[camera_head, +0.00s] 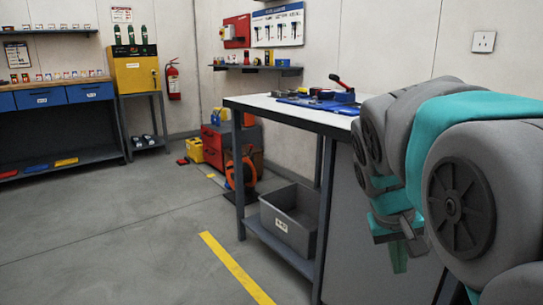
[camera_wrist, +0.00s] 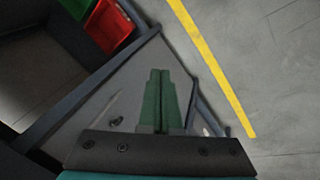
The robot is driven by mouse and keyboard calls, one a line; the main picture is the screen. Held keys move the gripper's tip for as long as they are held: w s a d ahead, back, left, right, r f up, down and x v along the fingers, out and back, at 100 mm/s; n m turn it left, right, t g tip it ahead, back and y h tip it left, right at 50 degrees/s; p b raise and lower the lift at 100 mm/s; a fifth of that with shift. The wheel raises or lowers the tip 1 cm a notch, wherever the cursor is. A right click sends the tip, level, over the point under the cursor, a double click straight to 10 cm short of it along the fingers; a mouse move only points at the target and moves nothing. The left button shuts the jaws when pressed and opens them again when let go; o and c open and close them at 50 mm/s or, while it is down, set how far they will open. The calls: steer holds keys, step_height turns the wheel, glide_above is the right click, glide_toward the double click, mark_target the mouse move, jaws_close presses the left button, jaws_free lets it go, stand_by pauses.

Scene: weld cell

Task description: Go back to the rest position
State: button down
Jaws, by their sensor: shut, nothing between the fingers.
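My gripper (camera_head: 398,260) hangs low at the right of the head view, fingers pointing down, beside the front of the workbench (camera_head: 278,107). In the wrist view my gripper (camera_wrist: 160,75) shows two green fingers pressed together with nothing between them. Behind the fingers there is a flat grey surface with a dark edge. My arm hides the right end of the workbench in the head view.
A grey bin (camera_head: 290,222) sits on the workbench's lower shelf. Blue trays and a red-handled tool (camera_head: 340,84) lie on top. A yellow floor line (camera_head: 236,268) runs in front. The floor at left is open. The wrist view shows a red bin (camera_wrist: 110,25) at upper left.

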steer(key=s+a+f+g+y, duration=0.1)
steer(key=s+a+f, duration=0.1)
steer(key=s+f, duration=0.2)
steer(key=s+a+f+g+y+p, duration=0.1)
steer(key=s+a+f, duration=0.2)
steer(key=s, duration=0.7)
steer(key=s+a+f+n+g+y+p, duration=0.1)
steer(key=s+a+f, duration=0.2)
steer(key=s+f, duration=0.2)
steer(key=s, duration=0.3)
steer(key=shift+a+y, duration=0.15)
steer(key=shift+y, duration=0.15)
